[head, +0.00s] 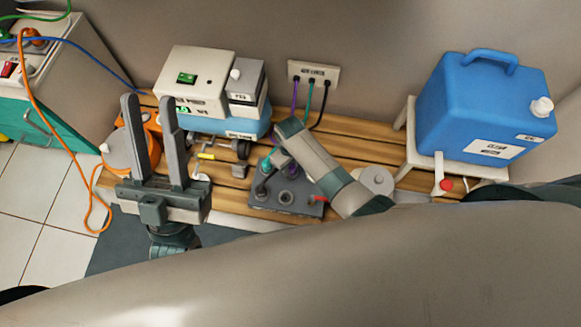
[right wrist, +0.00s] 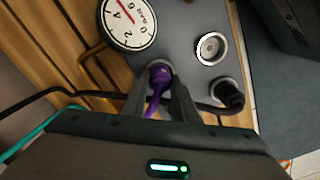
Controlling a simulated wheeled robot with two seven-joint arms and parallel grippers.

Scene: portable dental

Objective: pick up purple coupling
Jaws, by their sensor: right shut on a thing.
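The purple coupling (right wrist: 157,80) shows in the right wrist view with its purple hose, at the grey manifold plate (right wrist: 185,30). My right gripper (right wrist: 160,88) is shut on it, one finger on each side. Whether the coupling is seated in a port or just clear of it, I cannot tell. In the head view my right gripper (head: 270,163) is over the manifold plate (head: 262,200), and the arm hides most of the coupling. My left gripper (head: 148,98) is open and empty, raised in front of the bench at left.
In the right wrist view a pressure gauge (right wrist: 128,22), an empty round port (right wrist: 211,48) and a black coupling (right wrist: 229,95) are close by. A wall panel (head: 314,72) with hoses stands behind the wooden bench. A blue tank (head: 480,105) stands at right.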

